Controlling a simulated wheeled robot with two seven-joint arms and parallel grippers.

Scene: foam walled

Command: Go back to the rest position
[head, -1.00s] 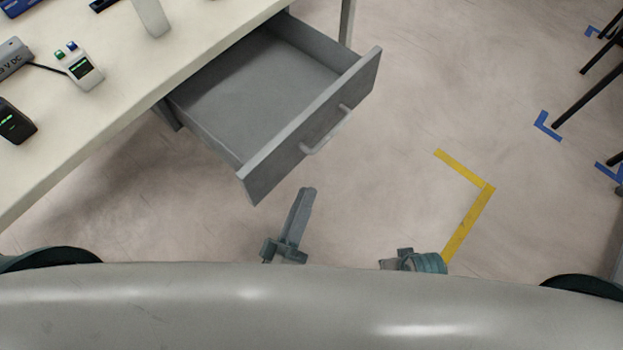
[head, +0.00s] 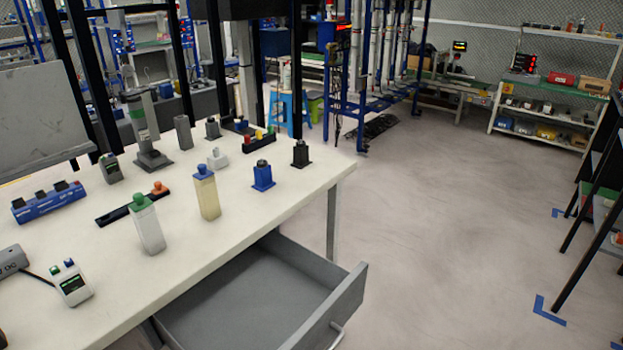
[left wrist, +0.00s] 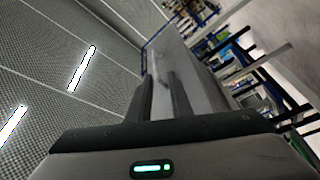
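My left gripper (left wrist: 160,88) shows only in the left wrist view. Its two dark fingers stand apart with a gap between them, and I see nothing held. A grey surface lies behind the fingers, and I cannot tell what it is. My right gripper is in neither current view. In the head view the grey drawer (head: 250,298) under the white table (head: 225,238) is pulled open and looks empty inside. Neither arm shows in the head view.
On the table stand a green-capped bottle (head: 148,228), a yellowish bottle (head: 207,195), a blue block (head: 263,177) and a small meter (head: 72,285). The open drawer juts out over the floor. Clear floor (head: 430,220) lies to the right, with shelves (head: 550,100) beyond.

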